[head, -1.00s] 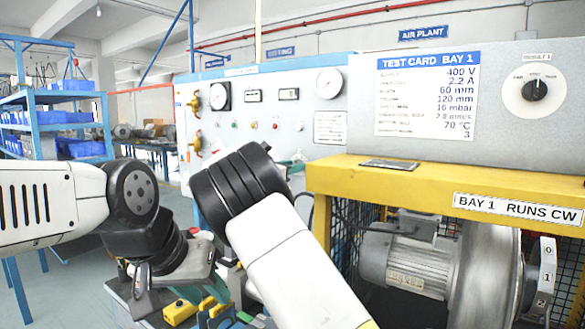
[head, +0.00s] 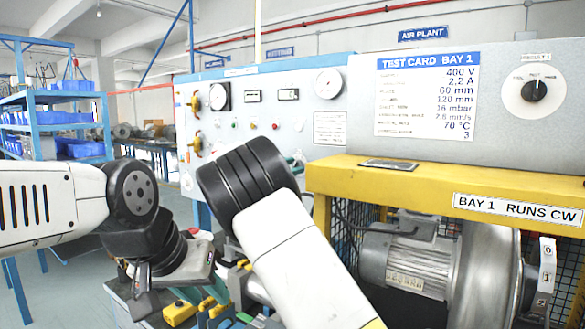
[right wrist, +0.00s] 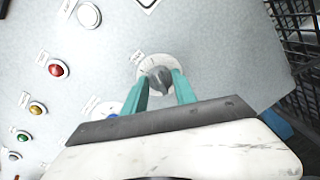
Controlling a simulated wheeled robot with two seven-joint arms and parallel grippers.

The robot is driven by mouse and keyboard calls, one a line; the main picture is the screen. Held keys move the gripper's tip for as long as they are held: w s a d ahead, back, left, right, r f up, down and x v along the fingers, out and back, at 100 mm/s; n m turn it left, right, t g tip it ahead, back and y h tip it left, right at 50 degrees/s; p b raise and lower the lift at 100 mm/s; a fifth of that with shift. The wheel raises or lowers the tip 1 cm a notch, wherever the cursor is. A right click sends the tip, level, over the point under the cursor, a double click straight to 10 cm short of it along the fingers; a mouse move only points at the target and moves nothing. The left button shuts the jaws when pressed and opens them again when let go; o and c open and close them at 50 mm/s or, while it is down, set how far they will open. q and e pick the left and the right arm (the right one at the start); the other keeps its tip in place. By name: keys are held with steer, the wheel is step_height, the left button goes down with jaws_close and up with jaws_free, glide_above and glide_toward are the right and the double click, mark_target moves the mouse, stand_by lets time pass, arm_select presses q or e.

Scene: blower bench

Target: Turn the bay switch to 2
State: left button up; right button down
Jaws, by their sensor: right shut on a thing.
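The bay switch (right wrist: 160,79), a small grey knob on a pale round dial, sits on the grey panel in the right wrist view. My right gripper (right wrist: 161,88) has its teal fingers on either side of the knob and is shut on it. The dial's marks are too small to read.
A round selector (head: 534,90) is on the panel at the upper right, beside the test card (head: 427,95). Red (right wrist: 56,69), amber and green buttons lie left of my right gripper. A yellow frame (head: 430,178) stands over the blower motor (head: 408,262).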

steer(key=c, duration=1)
jaws_free()
steer(key=v, duration=0.7)
steer(key=shift+s+a, duration=0.25)
steer(key=shift+s, duration=0.1)
